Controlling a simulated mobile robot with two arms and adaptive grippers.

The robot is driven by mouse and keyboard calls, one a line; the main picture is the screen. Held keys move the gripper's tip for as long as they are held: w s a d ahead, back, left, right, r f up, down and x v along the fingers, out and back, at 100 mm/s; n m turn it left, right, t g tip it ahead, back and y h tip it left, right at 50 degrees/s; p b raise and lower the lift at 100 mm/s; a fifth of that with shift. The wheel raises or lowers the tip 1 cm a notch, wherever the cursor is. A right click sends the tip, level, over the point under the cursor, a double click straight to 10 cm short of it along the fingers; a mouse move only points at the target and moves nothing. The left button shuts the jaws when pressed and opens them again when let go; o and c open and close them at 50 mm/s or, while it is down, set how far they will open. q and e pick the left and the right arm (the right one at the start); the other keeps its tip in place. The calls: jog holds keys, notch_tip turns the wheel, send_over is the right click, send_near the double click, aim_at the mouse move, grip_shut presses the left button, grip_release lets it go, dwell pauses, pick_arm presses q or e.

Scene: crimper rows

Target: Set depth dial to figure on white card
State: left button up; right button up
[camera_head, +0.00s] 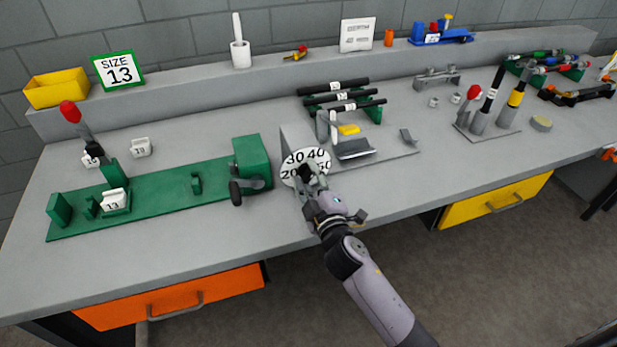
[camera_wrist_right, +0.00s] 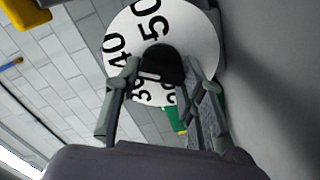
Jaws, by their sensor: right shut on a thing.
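The depth dial (camera_head: 308,158) is a white disc with black figures at the front of a grey fixture. My right gripper (camera_head: 311,183) is shut on the dial's dark knob. The wrist view shows the dial (camera_wrist_right: 190,38) with the fingers of my right gripper (camera_wrist_right: 160,78) either side of the black knob (camera_wrist_right: 162,62). The gripper hides the lower part of the dial in the head view. The white card (camera_head: 357,34) stands on the back ledge; its print is too small to read. My left gripper is not in view.
A green fixture (camera_head: 150,205) lies left of the dial. A green-edged card (camera_head: 119,70) reads SIZE 13. Black rods (camera_head: 335,86) lie on a rack behind the dial. Upright handles (camera_head: 490,100) stand at right. The front left bench strip is clear.

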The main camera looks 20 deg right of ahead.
jog(key=o, duration=1.2)
jog(key=shift+c, duration=0.2)
jog(key=shift+s, duration=0.1)
jog(key=s, duration=1.2)
jog(key=shift+d, duration=0.25)
jog(key=shift+f, duration=0.1)
